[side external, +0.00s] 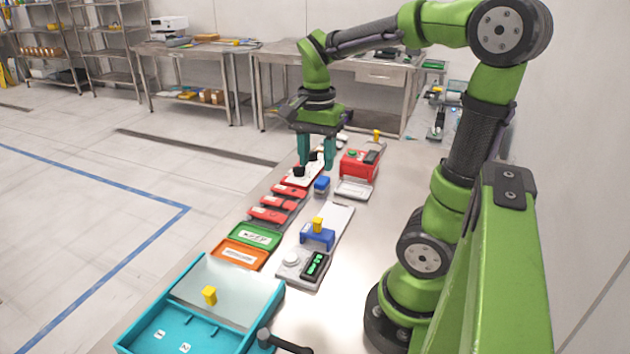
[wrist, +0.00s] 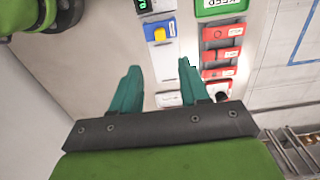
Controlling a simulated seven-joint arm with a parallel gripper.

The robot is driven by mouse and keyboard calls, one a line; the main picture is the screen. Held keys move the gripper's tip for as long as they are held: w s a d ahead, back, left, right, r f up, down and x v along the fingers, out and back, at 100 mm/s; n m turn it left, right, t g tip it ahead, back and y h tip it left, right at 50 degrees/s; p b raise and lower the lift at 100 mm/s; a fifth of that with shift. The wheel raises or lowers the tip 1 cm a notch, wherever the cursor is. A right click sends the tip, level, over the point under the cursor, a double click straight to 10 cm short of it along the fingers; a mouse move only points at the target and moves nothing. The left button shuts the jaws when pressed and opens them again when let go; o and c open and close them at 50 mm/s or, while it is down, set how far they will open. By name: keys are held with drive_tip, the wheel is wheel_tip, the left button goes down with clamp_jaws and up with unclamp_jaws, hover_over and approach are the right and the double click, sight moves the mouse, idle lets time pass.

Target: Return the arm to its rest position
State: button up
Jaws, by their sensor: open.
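My green arm reaches over the metal table, with my gripper (side external: 317,152) pointing down above its far part. The two teal fingers are apart, and nothing shows between them in the side view. In the wrist view, my gripper (wrist: 160,80) is also open, with bare table and part of a pale tray between and beyond the fingertips. Under the gripper in the side view is a white item with black knobs on a red-edged tray (side external: 304,174). I cannot tell the exact height of the fingertips above it.
Near my gripper stand a red box (side external: 358,164) and a small blue block (side external: 322,185). Red trays (side external: 268,214), a green tray (side external: 262,236), an orange tray (side external: 236,254) and a blue stand (side external: 318,238) lie nearer.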

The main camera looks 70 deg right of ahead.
drive_tip(key=shift+r, duration=0.2)
drive_tip(key=a+r+n+t+y, duration=0.1)
drive_tip(key=a+n+t, duration=0.6)
drive_tip(key=a+n, duration=0.7)
drive_tip(key=shift+s+a+r+y, duration=0.3)
drive_tip(key=shift+a+y, duration=0.2)
drive_tip(key=shift+a, duration=0.4)
